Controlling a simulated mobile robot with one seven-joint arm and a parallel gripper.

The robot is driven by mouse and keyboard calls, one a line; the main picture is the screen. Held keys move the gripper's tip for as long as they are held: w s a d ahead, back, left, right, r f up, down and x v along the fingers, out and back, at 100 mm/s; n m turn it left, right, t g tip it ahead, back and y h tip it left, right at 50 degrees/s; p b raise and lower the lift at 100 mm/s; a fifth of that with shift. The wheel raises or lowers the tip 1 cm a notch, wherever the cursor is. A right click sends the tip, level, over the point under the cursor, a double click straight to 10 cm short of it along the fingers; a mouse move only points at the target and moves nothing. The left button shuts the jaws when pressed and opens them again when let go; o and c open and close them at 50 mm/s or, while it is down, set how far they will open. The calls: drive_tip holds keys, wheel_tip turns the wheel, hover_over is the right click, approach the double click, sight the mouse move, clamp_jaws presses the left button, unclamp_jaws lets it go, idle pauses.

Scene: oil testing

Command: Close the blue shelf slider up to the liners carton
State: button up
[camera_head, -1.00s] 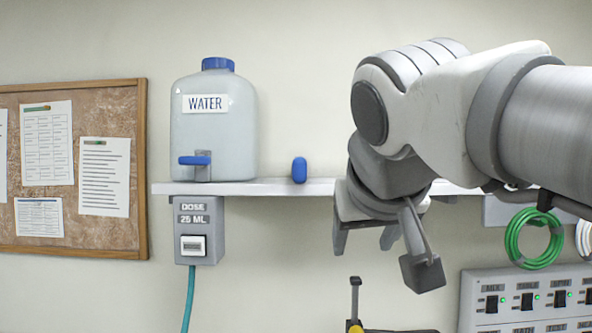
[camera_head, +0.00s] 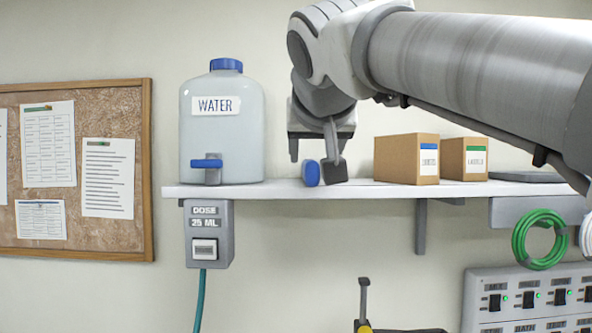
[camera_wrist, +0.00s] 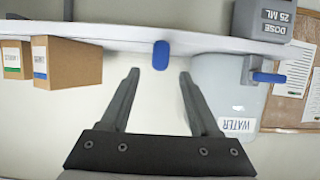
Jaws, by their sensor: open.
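The blue slider (camera_head: 311,173) stands on the white shelf (camera_head: 270,190), right of the water jug. Two brown cartons stand to its right with a clear gap: one with a blue label (camera_head: 405,158) and one with a green label (camera_head: 463,158). The label words are too small to read surely, so I cannot tell which is the liners carton. My gripper (camera_head: 313,152) is open and empty just above and near the slider. In the wrist view the slider (camera_wrist: 161,54) appears just past my open fingertips (camera_wrist: 159,76), centred between them, with the blue-labelled carton (camera_wrist: 75,62) at left.
The water jug (camera_head: 222,125) with a blue tap stands left of the slider, with a dose box (camera_head: 207,234) below the shelf. A grey flat item (camera_head: 525,177) lies at the shelf's right. A green hose coil (camera_head: 538,240) and a switch panel (camera_head: 530,300) are lower right.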

sight(311, 173)
drive_tip(key=p+x, duration=0.1)
drive_tip(key=x, duration=0.8)
drive_tip(key=shift+w+f+p, duration=0.2)
drive_tip(key=shift+w+p, duration=0.1)
drive_tip(key=shift+p, duration=0.05)
drive_tip(key=shift+c, duration=0.3)
clamp_jaws()
idle(0.5)
